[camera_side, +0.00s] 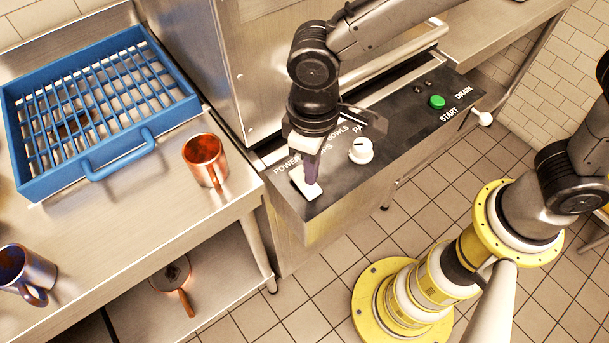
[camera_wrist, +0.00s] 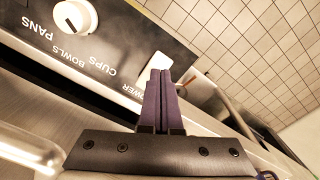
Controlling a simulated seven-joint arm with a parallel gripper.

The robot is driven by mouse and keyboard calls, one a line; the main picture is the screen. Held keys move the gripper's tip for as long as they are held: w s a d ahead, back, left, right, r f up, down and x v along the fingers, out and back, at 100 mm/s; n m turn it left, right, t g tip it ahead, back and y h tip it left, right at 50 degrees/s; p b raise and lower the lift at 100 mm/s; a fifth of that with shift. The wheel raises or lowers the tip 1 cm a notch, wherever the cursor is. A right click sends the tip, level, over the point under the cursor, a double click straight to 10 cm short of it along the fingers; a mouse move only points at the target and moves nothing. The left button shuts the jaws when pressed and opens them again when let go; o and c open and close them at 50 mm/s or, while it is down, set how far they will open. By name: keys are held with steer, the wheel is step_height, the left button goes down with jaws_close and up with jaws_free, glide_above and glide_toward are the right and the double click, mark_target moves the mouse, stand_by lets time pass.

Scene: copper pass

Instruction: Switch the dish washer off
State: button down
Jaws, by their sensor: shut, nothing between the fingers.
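The dish washer's black control panel (camera_side: 420,120) runs along the front of the steel machine (camera_side: 285,55). A white power switch (camera_side: 306,186) sits at its left end by the POWER label. It also shows in the wrist view (camera_wrist: 155,66), partly hidden behind my fingers. My gripper (camera_side: 311,180) is shut and empty, pointing down with its fingertips at the switch. They look in contact or very close; I cannot tell which. The switch's on or off position cannot be told. A white dial (camera_side: 361,151) with CUPS, BOWLS and PANS labels is right of the switch.
A green start button (camera_side: 437,102) and a white drain knob (camera_side: 485,118) are farther right. A copper mug (camera_side: 205,160) and a blue rack (camera_side: 85,125) stand on the left counter, with a dark mug (camera_side: 25,272) at its near edge.

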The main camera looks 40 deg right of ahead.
mark_target(311, 188)
steer(key=shift+r, duration=2.2)
steer(key=s+d+r+m+t+y, duration=0.15)
steer(key=d+r, duration=0.25)
steer(key=d, duration=0.4)
steer(key=d+r+m+t+h, duration=0.1)
steer(key=d+r+m, duration=0.1)
steer(key=d+r, duration=0.5)
steer(key=s+d+f+m+t, duration=0.2)
steer(key=s+d+t, duration=0.1)
steer(key=s+d, duration=0.6)
steer(key=d, duration=0.3)
steer(key=shift+s+d, duration=0.25)
steer(key=shift+s, duration=0.15)
steer(key=shift+m, duration=0.25)
